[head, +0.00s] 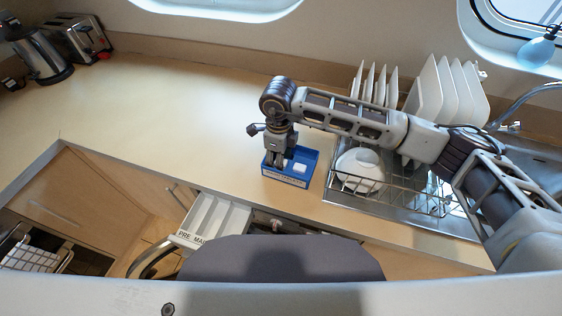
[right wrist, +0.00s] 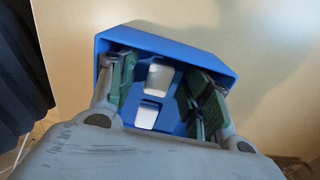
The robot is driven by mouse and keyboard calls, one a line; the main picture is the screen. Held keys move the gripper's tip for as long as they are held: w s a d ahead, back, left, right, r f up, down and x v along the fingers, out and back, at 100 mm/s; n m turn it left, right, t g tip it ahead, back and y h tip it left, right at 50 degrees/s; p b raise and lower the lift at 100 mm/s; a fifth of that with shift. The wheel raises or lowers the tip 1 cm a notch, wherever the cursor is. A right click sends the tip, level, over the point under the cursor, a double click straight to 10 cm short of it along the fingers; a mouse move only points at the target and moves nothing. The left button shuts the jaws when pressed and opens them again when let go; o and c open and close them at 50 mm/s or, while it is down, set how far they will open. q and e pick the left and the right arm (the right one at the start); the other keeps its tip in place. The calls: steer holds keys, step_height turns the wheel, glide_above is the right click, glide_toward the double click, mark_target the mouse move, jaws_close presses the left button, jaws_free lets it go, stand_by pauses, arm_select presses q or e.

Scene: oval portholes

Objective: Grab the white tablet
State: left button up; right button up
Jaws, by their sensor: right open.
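A small blue box (head: 289,181) with printing on its front wall sits on the counter. A white tablet (head: 300,168) lies in its right part in the head view. In the right wrist view, two white pieces show inside the blue box (right wrist: 165,40), an upper one (right wrist: 159,78) and a lower one (right wrist: 147,116); I cannot tell whether both are tablets. My right gripper (head: 274,161) points down over the left part of the box. In the right wrist view its open fingers (right wrist: 164,78) stand on either side of the white pieces, with nothing held. My left gripper is out of view.
A wire dish rack (head: 400,203) with white plates (head: 448,92) and a white bowl (head: 359,167) stands right of the box, beside the sink. A kettle (head: 38,52) and a toaster (head: 77,37) stand far left. An open drawer (head: 214,221) is below. The counter's left side is clear.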

steer(key=c, duration=0.8)
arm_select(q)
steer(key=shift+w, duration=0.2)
arm_select(e)
steer(key=shift+c, duration=0.6)
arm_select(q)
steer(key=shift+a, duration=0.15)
arm_select(e)
steer(key=shift+r, duration=0.15)
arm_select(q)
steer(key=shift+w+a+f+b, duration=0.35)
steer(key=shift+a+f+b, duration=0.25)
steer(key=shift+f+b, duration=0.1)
arm_select(e)
step_height(320, 180, up, 10)
